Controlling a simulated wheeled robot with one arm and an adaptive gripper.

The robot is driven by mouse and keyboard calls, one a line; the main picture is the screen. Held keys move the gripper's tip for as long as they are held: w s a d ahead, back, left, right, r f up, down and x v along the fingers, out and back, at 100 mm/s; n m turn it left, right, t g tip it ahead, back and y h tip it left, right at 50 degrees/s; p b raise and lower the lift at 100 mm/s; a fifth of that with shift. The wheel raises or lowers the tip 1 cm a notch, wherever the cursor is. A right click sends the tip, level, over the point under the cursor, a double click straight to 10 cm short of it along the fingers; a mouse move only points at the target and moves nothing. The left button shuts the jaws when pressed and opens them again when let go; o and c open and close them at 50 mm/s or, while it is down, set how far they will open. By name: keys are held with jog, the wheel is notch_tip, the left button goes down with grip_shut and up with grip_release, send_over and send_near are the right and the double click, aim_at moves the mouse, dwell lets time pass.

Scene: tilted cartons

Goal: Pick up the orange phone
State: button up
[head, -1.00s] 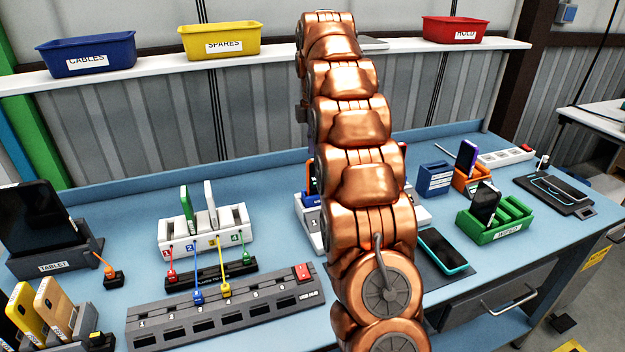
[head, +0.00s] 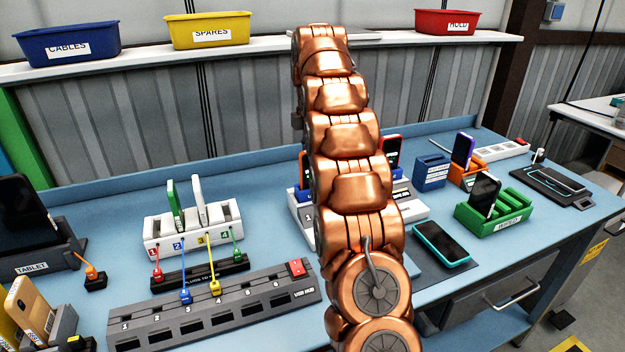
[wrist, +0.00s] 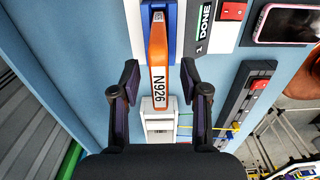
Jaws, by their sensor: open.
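The orange phone (wrist: 159,52), with N926 on it, shows in the wrist view in a blue holder (wrist: 172,12), its near end free of it. My gripper (wrist: 160,76) is open. Its two dark fingers are on either side of the phone, with a gap on each side and nothing held. In the head view my copper arm covers my gripper and much of the white station (head: 410,207) at the middle.
A white slotted stand (head: 190,232) with cables and a grey hub (head: 215,308) are left of the arm. A teal-edged phone (head: 441,244) lies on a dark mat at right. A green rack (head: 510,213) stands beyond it. A shelf with bins (head: 65,48) runs along the wall.

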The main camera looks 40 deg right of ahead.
jog(key=shift+d+f+p, duration=0.2)
jog(key=shift+f+p, duration=0.15)
jog(key=shift+f, duration=2.15)
jog(key=shift+c, duration=0.4)
grip_shut()
